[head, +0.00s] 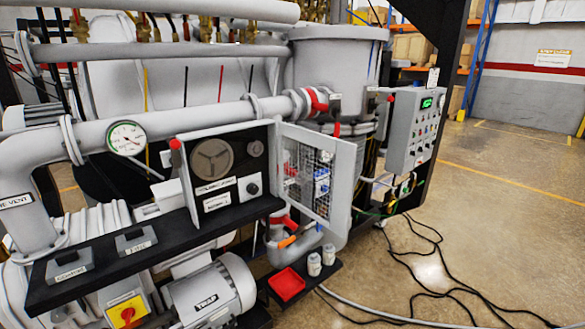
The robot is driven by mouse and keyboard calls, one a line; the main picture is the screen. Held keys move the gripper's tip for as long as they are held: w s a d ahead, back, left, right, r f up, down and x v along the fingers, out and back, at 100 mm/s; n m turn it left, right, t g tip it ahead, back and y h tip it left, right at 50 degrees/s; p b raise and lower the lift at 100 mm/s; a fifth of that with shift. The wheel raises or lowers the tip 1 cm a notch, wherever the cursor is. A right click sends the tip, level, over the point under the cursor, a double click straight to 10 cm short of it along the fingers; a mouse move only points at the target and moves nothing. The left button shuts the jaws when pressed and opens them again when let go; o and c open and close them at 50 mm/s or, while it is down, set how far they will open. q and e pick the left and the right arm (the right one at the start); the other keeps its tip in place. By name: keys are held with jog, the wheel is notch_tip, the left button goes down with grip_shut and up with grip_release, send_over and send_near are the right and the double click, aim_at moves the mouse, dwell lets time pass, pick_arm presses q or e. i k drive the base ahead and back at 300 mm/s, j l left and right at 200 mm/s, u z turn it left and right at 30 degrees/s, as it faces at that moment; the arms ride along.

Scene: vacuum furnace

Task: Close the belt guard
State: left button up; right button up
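The belt guard (342,185) is a light grey framed door with a wire mesh panel. It stands open, swung out to the right of a grey housing with a black front panel. The exposed panel holds a large round pulley-like disc (212,159), a smaller round part (255,148), a dark knob (253,188) and white labels. A red-topped part (175,145) sits at the housing's left edge. The guard's hinge side appears to be at the housing's right edge. Neither of my grippers is in view.
A black shelf (150,250) runs below the housing. A motor (212,292) and a yellow switch box with red knob (127,311) sit beneath. A red tray (287,284) and small white bottles stand lower right. A control box (412,130) is behind; cables cross the right floor.

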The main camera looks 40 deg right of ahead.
aim_at(346, 152)
jog(key=l+u, duration=0.1)
jog(key=l, duration=0.45)
jog(key=l+u, duration=0.1)
jog(key=l, duration=0.45)
jog(key=l+u, duration=0.1)
jog(key=l, duration=0.45)
jog(key=k+l+u, duration=0.1)
jog(key=l, duration=0.4)
jog(key=k+l+u, duration=0.15)
jog(key=l, duration=0.4)
jog(key=k+l+u, duration=0.1)
jog(key=l, duration=0.45)
